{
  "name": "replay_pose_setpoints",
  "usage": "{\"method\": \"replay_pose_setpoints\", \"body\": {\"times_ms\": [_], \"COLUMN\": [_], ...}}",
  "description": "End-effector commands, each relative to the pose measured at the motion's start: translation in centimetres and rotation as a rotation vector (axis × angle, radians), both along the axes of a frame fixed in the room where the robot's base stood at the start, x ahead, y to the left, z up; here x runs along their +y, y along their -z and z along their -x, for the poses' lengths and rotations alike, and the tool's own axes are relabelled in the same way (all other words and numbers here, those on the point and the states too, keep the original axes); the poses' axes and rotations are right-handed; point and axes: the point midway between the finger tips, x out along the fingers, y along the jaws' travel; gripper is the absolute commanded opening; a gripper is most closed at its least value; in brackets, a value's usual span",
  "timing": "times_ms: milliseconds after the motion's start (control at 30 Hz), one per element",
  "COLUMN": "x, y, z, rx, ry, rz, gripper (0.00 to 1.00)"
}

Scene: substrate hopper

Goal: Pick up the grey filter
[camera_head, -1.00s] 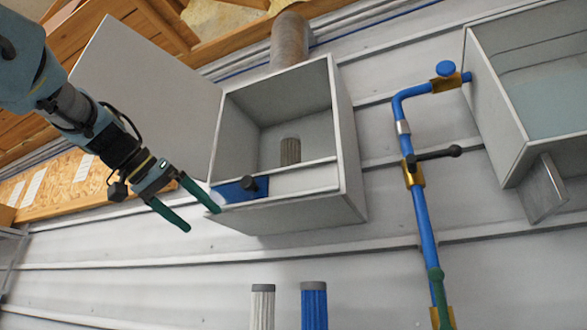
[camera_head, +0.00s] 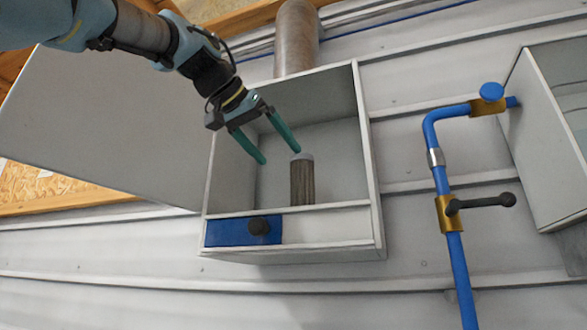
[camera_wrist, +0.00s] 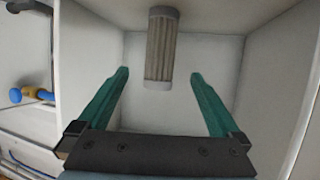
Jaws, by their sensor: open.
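A pleated grey-brown filter (camera_head: 302,182) with a light grey cap stands upright inside the open white box, behind its front lip. It is the only filter in view now. My gripper (camera_head: 280,156) is open and empty at the box's mouth, up and left of the filter, with one green fingertip close to the cap. In the wrist view the filter (camera_wrist: 161,45) shows between the lines of the two fingers, at and beyond the fingertips (camera_wrist: 160,73). I cannot tell whether a finger touches it.
A blue pipe (camera_head: 460,270) with a dark-handled valve and another white box (camera_head: 545,150) stand at the right.

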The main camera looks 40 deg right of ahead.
Motion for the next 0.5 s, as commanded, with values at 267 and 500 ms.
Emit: {"method": "replay_pose_setpoints", "body": {"times_ms": [267, 500], "x": [-2.9, -5.4], "y": [-0.2, 0.9], "z": [-0.3, -1.1], "rx": [-0.010, -0.010], "ry": [-0.010, -0.010], "rz": [0.002, 0.004], "gripper": [1.00, 1.00]}}
